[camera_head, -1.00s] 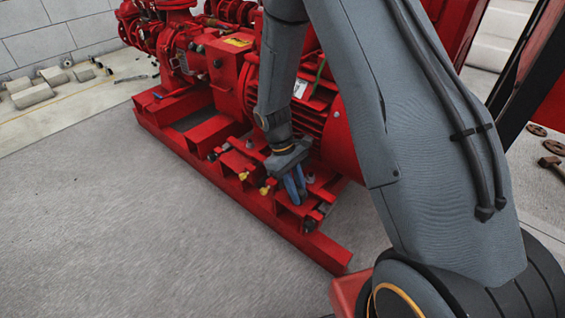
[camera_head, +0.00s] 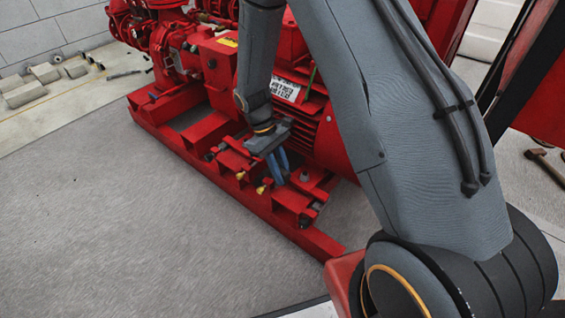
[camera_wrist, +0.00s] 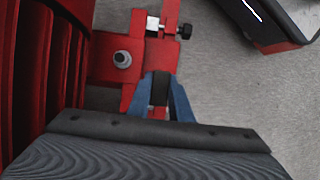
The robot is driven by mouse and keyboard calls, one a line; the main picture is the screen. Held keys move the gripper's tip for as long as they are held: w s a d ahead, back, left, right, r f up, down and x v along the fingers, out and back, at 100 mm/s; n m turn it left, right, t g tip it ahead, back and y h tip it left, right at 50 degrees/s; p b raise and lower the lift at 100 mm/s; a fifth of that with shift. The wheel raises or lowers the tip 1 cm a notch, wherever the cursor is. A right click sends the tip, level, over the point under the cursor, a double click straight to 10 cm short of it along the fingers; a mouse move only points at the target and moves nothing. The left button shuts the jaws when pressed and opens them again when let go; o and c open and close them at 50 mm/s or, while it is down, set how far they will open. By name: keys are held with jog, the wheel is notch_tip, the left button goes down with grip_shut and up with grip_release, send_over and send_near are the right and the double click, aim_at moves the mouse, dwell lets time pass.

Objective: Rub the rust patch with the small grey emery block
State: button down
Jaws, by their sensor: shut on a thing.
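My gripper (camera_wrist: 162,92) has blue fingers closed on a small dark grey block (camera_wrist: 160,88), which shows between them in the wrist view. This looks like the emery block. In the head view my gripper (camera_head: 279,168) points down over the red base frame (camera_head: 230,192) of the pumpset, beside the motor. The block is too small to make out there. In the wrist view the block is over a red frame part (camera_wrist: 135,92); I cannot tell whether it touches. I cannot make out a rust patch in either view.
The red ribbed motor (camera_head: 318,125) stands close behind my gripper. A bolt (camera_wrist: 122,59) and a dark-knobbed screw (camera_wrist: 184,31) stick out near the fingers. Yellow-tipped fittings (camera_head: 262,189) line the frame. The grey floor (camera_head: 110,220) in front is clear.

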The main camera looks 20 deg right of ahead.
jog(key=shift+r+p, duration=0.85)
jog(key=shift+r, duration=0.4)
